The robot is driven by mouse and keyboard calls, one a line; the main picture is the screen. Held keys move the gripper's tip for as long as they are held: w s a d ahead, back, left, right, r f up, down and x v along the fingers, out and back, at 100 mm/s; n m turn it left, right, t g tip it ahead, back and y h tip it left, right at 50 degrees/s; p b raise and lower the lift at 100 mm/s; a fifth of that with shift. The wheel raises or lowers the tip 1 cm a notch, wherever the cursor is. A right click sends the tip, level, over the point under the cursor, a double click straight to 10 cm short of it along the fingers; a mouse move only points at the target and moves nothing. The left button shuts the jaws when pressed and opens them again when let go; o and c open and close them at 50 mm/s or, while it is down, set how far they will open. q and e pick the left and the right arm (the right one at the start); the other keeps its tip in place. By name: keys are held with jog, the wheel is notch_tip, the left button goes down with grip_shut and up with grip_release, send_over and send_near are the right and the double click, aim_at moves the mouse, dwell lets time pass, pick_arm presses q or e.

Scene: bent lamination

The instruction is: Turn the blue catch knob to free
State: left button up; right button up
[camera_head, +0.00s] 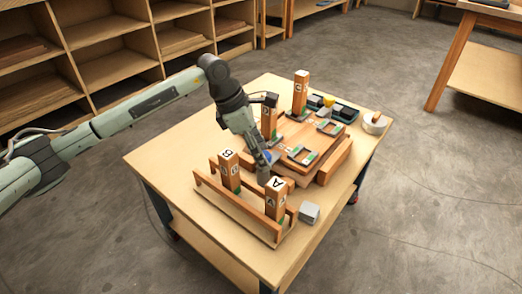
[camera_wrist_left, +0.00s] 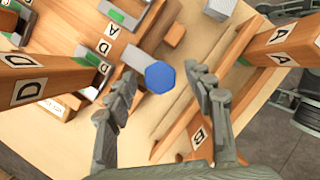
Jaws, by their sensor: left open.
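The blue catch knob (camera_wrist_left: 160,77) is a six-sided cap in the left wrist view, at the end of a short grey bar (camera_wrist_left: 135,57) by the wooden fixture. My left gripper (camera_wrist_left: 161,83) is open, with one finger on each side of the knob. I see gaps between the fingers and the knob in that view, but cannot tell the height between them. In the head view my left gripper (camera_head: 264,173) points down between the fixture (camera_head: 325,160) and the front rack, and largely hides the knob. My right gripper is not in view.
The front rack (camera_head: 236,212) holds upright wooden posts marked B (camera_head: 230,172) and A (camera_head: 276,203), close to my left gripper. A grey block (camera_head: 309,212) lies beside it. Taller posts (camera_head: 301,92) stand at the fixture's back. A round pale container (camera_head: 375,123) stands at the right.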

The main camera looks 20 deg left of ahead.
pick_arm(q)
jog(key=c, duration=1.2)
jog(key=shift+o, duration=0.2)
